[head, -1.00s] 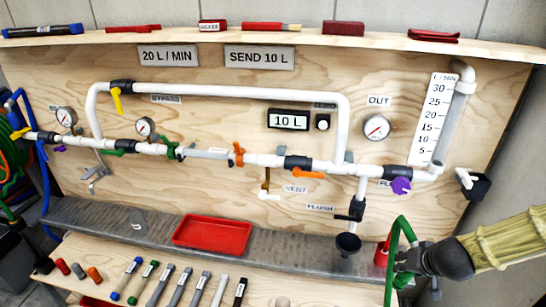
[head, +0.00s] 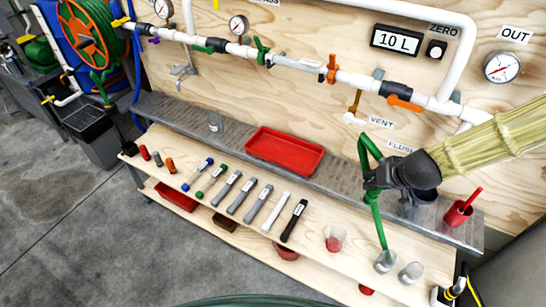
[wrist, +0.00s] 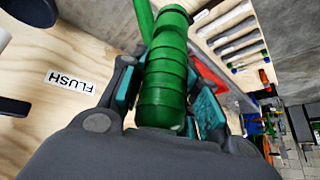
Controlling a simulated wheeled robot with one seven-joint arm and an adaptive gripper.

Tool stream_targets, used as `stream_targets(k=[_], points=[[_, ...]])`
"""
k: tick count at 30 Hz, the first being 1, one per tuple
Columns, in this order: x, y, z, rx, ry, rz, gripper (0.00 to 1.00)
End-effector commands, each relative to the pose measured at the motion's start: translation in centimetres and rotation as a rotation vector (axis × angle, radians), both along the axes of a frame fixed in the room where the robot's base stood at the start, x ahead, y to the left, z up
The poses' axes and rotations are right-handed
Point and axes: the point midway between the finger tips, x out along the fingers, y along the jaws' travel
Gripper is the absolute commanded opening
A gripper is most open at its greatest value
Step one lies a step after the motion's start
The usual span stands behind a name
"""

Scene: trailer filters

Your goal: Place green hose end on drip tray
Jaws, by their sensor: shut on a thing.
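My gripper (head: 372,184) is shut on the green hose end (wrist: 165,85), a ribbed green cuff between its teal-lined fingers in the wrist view. In the head view the green hose (head: 366,155) bends above and hangs below the gripper, in front of the panel at the right of the bench. A shallow red tray (head: 262,136) lies empty on the grey metal shelf, left of the gripper and apart from it. A black grated box (head: 88,120) stands at the far left below a white spout. Neither tray is labelled, so I cannot tell which is the drip tray.
A row of markers and tools (head: 240,195) lies on the lower wooden shelf. Clear cups (head: 385,262) stand at its right. A red cup (head: 458,213) sits on the metal shelf's right end. Pipes and valves (head: 300,64) cross the panel. Bare floor (head: 110,235) lies at left.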

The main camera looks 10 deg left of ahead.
Motion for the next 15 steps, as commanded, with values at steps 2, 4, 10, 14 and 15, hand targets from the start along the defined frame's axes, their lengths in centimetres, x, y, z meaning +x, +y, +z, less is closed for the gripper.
stream_targets(k=[2, 4, 10, 14, 15], points=[[-0.4, 0.3, -2.3, -0.01, -0.005, 0.043, 0.0], [-0.7, 0.5, -3.3, -0.019, -0.01, 0.079, 0.0], [-1.7, 1.2, -6.3, -0.044, -0.021, 0.186, 0.0], [-2.3, 1.5, -8.0, -0.06, -0.028, 0.249, 0.0], [-2.5, 1.6, -8.4, -0.064, -0.031, 0.266, 0.0]])
